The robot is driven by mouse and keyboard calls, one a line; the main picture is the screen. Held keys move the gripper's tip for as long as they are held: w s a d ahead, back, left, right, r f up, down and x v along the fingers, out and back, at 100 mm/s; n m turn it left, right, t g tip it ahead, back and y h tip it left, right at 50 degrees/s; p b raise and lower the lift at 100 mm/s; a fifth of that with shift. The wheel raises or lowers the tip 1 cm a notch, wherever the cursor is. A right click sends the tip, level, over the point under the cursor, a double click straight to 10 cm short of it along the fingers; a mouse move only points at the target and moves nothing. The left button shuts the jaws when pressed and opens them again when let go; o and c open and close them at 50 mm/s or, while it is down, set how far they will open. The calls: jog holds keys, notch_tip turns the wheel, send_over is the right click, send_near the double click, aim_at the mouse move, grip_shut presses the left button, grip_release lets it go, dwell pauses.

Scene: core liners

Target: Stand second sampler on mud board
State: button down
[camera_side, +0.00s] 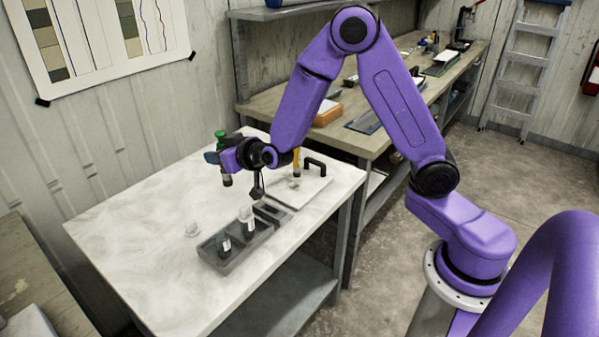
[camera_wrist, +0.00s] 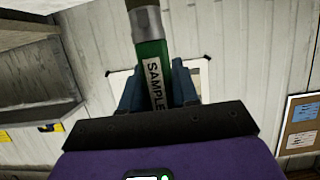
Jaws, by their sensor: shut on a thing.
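My gripper (camera_side: 214,157) is shut on a green sampler (camera_side: 221,138), held above the back left of the white table. In the side view the sampler hangs roughly upright, its green top above the fingers and its dark lower end below them. In the wrist view the green sampler (camera_wrist: 152,70), labelled "SAMPLE", sits between the blue fingers (camera_wrist: 157,88). A pale board with a black handle (camera_side: 315,163), apparently the mud board (camera_side: 312,187), lies at the table's right. A yellow sampler (camera_side: 296,160) stands on it, partly behind my wrist.
A grey divided tray (camera_side: 222,262) holding dark jars with pale tops stands at the table's front. The table's left part (camera_side: 130,235) is clear. A cluttered bench (camera_side: 375,140) stands behind.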

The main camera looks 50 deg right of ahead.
jog(key=s+d+f, duration=0.1)
jog(key=s+d, duration=0.2)
jog(key=d, duration=1.2)
jog(key=s+d, duration=0.2)
jog(key=d, duration=1.4)
jog(key=shift+w+a+f, duration=0.1)
jog(key=shift+a+f, duration=0.05)
jog(key=shift+f, duration=3.5)
jog(key=shift+a+f, duration=0.15)
jog(key=shift+f, duration=3.45)
jog(key=shift+f, duration=0.15)
jog(key=c, duration=0.8)
grip_release()
jog(key=shift+c, duration=0.2)
